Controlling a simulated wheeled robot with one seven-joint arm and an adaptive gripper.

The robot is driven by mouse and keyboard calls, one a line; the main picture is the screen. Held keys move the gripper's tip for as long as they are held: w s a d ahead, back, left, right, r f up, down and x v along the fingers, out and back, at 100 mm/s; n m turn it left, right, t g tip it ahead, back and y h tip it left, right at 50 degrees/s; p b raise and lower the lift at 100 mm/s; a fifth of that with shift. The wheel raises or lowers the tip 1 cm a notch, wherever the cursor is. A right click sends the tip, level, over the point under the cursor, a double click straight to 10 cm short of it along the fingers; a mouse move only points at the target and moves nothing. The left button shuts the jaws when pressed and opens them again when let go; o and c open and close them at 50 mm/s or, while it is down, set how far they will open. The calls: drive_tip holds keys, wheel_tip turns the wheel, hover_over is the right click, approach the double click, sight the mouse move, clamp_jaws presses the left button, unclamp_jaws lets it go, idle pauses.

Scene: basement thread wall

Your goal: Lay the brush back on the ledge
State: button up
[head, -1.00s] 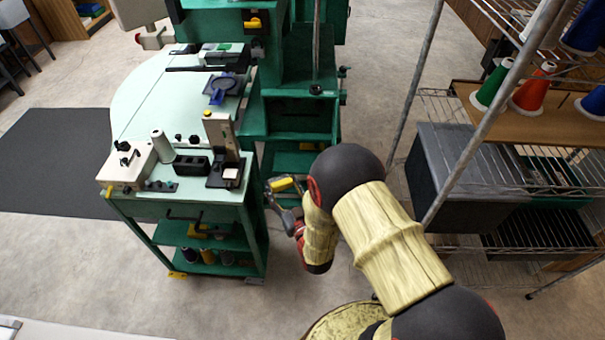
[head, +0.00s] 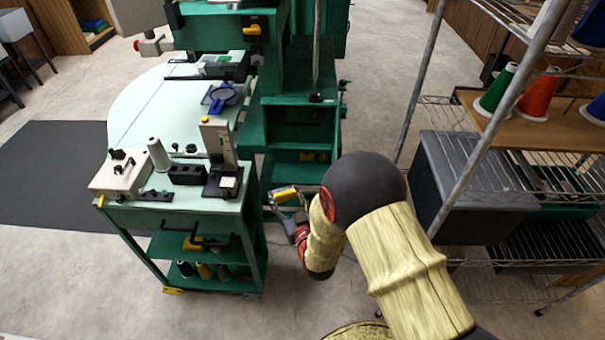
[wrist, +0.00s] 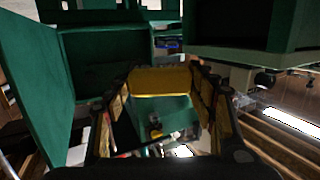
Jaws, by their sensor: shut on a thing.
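My gripper (head: 284,205) is in the middle of the head view, just right of the green cart and in front of the green machine. It is shut on a yellow piece (head: 285,192), which I take to be the brush. I cannot tell which surface is the ledge.
The green cart (head: 150,212) at left carries a white thread cone (head: 158,154), black holders and a small device. A wire rack (head: 500,180) with coloured thread cones and a grey bin (head: 465,185) stands at right.

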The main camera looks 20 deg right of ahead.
drive_tip(key=d+r+m+g+h+p, duration=0.1)
drive_tip(key=d+r+g+p, duration=0.1)
drive_tip(key=d+r+p, duration=0.4)
drive_tip(key=w+d+r+m+g+p, duration=0.1)
drive_tip(key=d+r+g+p, duration=0.1)
drive_tip(key=d+r+p, duration=0.4)
drive_tip(key=w+d+r+m+g+h+p, duration=0.1)
drive_tip(key=d+r+g+p, duration=0.2)
drive_tip(key=d+r+p, duration=0.3)
drive_tip(key=shift+d+r+h+p, duration=0.15)
drive_tip(key=shift+r+p, duration=0.95)
drive_tip(key=shift+p, duration=0.85)
drive_tip(key=shift+d+r+h+p, duration=0.15)
drive_tip(key=shift+r+p, duration=0.95)
drive_tip(key=shift+p, duration=0.85)
drive_tip(key=s+d+r+m+g+p, duration=0.1)
drive_tip(key=s+d+m+g+p, duration=0.15)
drive_tip(key=s+d+p, duration=0.45)
drive_tip(key=s+a+f+g+y+p, duration=0.1)
drive_tip(key=s+a+f+g+p, duration=0.1)
drive_tip(key=s+a+g+p, duration=0.2)
drive_tip(key=s, duration=0.3)
drive_tip(key=shift+a+f+n+y, duration=0.2)
drive_tip(key=shift+n+y, duration=0.1)
drive_tip(key=shift+n, duration=0.05)
drive_tip(key=shift+s+a, duration=0.2)
drive_tip(key=shift+s, duration=0.05)
